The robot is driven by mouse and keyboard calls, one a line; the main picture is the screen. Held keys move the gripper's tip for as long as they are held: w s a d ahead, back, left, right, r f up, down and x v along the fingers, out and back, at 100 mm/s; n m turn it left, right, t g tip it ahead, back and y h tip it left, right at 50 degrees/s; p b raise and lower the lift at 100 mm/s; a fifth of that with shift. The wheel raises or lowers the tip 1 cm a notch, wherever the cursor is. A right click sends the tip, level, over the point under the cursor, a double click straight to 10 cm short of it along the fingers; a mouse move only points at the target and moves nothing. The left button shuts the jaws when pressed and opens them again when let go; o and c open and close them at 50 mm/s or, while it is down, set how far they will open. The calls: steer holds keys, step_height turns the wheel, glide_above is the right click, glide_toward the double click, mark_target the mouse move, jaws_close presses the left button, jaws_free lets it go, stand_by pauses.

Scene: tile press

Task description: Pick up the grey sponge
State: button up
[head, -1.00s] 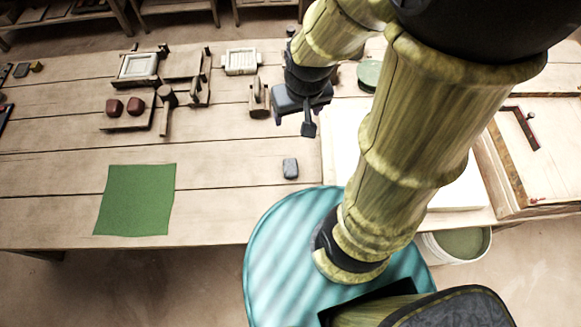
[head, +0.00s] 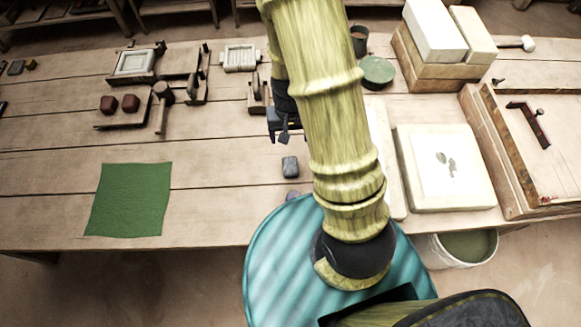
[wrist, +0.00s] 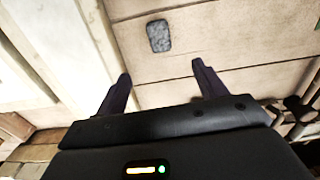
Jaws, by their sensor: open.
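The grey sponge (head: 290,166) lies flat on the wooden table near its front middle, just left of my arm. It also shows in the wrist view (wrist: 159,36) near the top, beyond my fingertips and roughly centred between them. My gripper (wrist: 161,78) is open and empty, with its two dark fingers spread apart. In the head view my gripper (head: 284,137) is partly hidden by my arm; it shows above and behind the sponge in the picture, apart from it.
A green cloth (head: 129,200) lies to the left. White slabs (head: 447,165) and a wooden frame (head: 535,150) are to the right.

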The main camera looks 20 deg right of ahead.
glide_above(290, 164)
step_height(290, 164, down, 12)
steer(key=shift+r, duration=0.25)
steer(key=shift+a+f, duration=0.1)
steer(key=shift+f, duration=0.3)
steer(key=shift+s+f, duration=0.1)
steer(key=shift+f, duration=2.45)
